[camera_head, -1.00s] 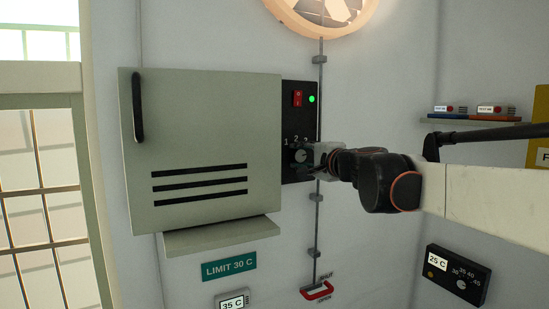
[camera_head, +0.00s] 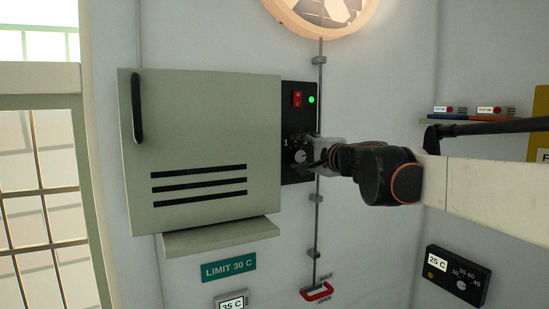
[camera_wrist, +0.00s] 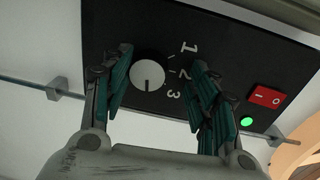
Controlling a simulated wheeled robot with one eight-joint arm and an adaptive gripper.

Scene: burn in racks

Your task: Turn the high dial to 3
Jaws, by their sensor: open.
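The high dial (camera_head: 298,156) is a round pale knob on the black panel beside the grey cabinet. In the wrist view the dial (camera_wrist: 147,72) has a dark pointer line towards the bottom of the picture, past the 3 mark on the side away from 2. The numbers 1, 2 and 3 curve along its right side there. My gripper (camera_head: 308,150) is at the panel, and its fingers partly cover the numbers in the head view. In the wrist view my gripper (camera_wrist: 160,65) is open, one finger close beside the dial, the other over the numbers. Contact cannot be told.
A red switch (camera_head: 297,99) and a green light (camera_head: 312,99) sit above the dial. The grey cabinet (camera_head: 210,120) stands left of it. A vertical rod (camera_head: 318,220) leads down to a red handle (camera_head: 317,292). A thermostat box (camera_head: 457,275) is at lower right.

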